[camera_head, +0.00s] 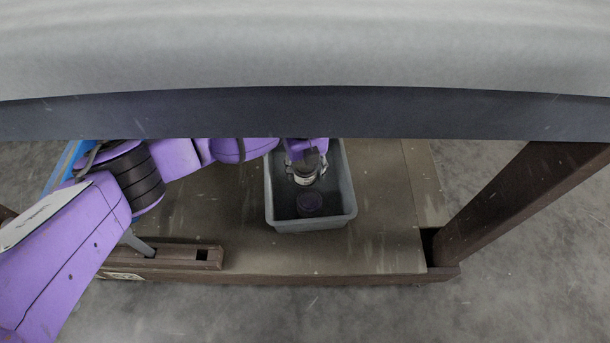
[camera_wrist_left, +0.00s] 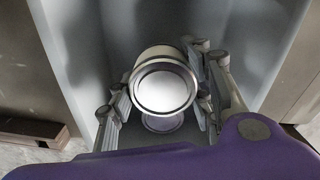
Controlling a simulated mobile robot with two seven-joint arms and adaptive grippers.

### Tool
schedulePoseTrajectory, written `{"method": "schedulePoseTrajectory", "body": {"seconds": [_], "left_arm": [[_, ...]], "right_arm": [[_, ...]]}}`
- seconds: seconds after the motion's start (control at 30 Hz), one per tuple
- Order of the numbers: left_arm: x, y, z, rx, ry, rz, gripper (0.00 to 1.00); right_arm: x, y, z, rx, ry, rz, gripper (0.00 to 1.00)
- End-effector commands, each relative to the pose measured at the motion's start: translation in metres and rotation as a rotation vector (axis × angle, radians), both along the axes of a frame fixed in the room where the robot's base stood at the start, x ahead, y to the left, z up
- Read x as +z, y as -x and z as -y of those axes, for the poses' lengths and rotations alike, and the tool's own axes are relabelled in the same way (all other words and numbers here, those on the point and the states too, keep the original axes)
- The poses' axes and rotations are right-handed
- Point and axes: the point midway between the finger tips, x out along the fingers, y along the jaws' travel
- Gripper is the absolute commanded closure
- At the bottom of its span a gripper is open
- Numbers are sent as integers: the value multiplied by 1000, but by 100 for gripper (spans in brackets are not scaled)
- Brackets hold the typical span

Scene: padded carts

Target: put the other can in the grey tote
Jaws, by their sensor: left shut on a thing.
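The grey tote (camera_head: 312,224) stands on the cart's lower shelf, and its walls also show in the left wrist view (camera_wrist_left: 255,38). My left gripper (camera_head: 305,176) is over the tote's inside, pointing down. It is shut on a can (camera_wrist_left: 163,88) with a shiny metal lid, held between the fingers. My right gripper is not in view.
The padded upper deck (camera_head: 305,112) of the cart crosses above the arm and hides the back of the tote. A brown post (camera_head: 525,200) stands at the right. The brown shelf (camera_head: 385,215) is bare to the right of the tote.

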Motion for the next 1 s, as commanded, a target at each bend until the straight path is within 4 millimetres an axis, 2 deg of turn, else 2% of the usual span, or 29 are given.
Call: {"method": "schedulePoseTrajectory", "body": {"seconds": [0.17,0.37,0.77,0.8,0.9,1.0], "left_arm": [[-11,-9,3,0,2,2,88],[-39,-10,3,0,2,2,88],[-44,-10,3,0,2,3,88],[-43,-10,3,0,1,3,50],[-43,-9,3,0,1,3,36],[-43,-9,3,0,1,3,35]], "right_arm": [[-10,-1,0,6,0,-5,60],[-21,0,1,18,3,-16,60],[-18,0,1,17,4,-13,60],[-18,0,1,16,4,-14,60],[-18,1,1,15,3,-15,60],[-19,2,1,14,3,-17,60]]}}
